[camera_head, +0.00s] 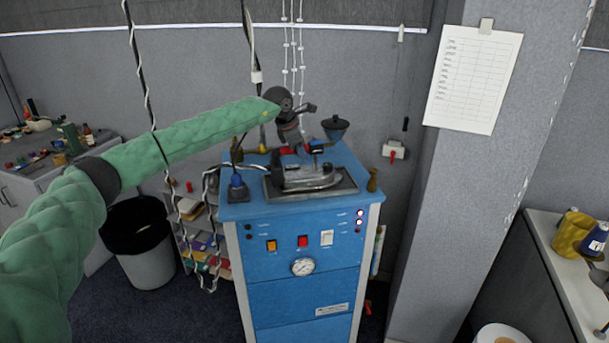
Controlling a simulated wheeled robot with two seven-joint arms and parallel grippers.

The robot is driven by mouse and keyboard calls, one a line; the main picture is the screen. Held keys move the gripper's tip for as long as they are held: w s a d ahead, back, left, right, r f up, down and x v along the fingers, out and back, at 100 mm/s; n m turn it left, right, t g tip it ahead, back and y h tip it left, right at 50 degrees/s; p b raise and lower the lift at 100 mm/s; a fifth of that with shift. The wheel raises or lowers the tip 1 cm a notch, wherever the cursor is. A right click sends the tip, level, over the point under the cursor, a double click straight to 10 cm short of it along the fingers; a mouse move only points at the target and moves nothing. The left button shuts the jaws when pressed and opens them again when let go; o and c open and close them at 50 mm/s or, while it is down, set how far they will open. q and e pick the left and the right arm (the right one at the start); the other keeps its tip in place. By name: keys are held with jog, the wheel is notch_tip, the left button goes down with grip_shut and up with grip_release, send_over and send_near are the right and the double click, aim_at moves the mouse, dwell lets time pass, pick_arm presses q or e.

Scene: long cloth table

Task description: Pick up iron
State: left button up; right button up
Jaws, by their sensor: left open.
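The iron (308,177) rests on a dark plate (346,186) on top of the blue cabinet (248,210). It has a metal body and a dark handle. My left arm, in a green sleeve, reaches in from the left. Whether a finger touches the handle is hard to tell. My right gripper is not in view.
A blue plug-like fitting with a cord (237,188) stands left of the iron. A dark funnel-shaped cup (335,127) stands behind it, and a brass fitting (373,180) is at the right edge. Cords hang above. A bin (148,262) stands on the floor at left.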

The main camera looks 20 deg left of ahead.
pick_arm(q)
jog(key=shift+d, duration=0.1)
grip_shut()
jog(key=shift+w+r, duration=0.1)
jog(key=shift+r, duration=0.05)
jog(key=shift+r, duration=0.15)
